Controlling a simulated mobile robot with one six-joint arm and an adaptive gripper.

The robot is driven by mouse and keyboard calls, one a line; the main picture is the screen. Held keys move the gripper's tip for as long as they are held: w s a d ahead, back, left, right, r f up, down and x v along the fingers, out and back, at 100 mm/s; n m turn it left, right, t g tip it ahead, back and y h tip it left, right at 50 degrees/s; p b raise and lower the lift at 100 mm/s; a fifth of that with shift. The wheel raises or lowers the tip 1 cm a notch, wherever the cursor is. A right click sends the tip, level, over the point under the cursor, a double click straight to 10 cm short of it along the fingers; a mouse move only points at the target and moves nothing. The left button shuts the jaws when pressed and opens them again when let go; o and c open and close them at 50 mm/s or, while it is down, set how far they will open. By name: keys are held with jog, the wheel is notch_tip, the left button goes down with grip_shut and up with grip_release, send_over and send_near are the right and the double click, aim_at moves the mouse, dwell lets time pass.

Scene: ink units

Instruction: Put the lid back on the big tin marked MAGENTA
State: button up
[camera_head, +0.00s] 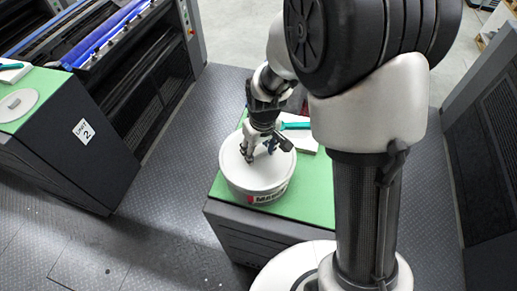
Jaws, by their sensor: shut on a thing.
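The big white tin (262,195) stands on the green top of a dark cabinet, near its left side. Its label has a magenta patch and begins "MA"; the rest is turned out of sight. A round pale lid (238,165) covers the tin's top, level with or very near the rim. I cannot tell whether it is fully seated. My gripper (258,154) reaches down to the lid's middle and is shut on it. The gripped part is hidden by the fingers.
Behind the tin on the green top (315,200) lie a teal-handled tool (296,126) and a white pad. At left stands a cabinet marked UNIT 2 (83,131) with a pale disc (17,104) on top. Printing machinery is at upper left; the plated floor between is clear.

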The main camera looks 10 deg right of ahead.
jog(key=o, duration=1.2)
jog(key=shift+o, duration=0.3)
jog(key=o, duration=0.4)
jog(key=shift+r, duration=0.1)
jog(key=shift+r+p, duration=2.4)
jog(key=shift+r, duration=1.05)
jog(key=shift+c, duration=0.5)
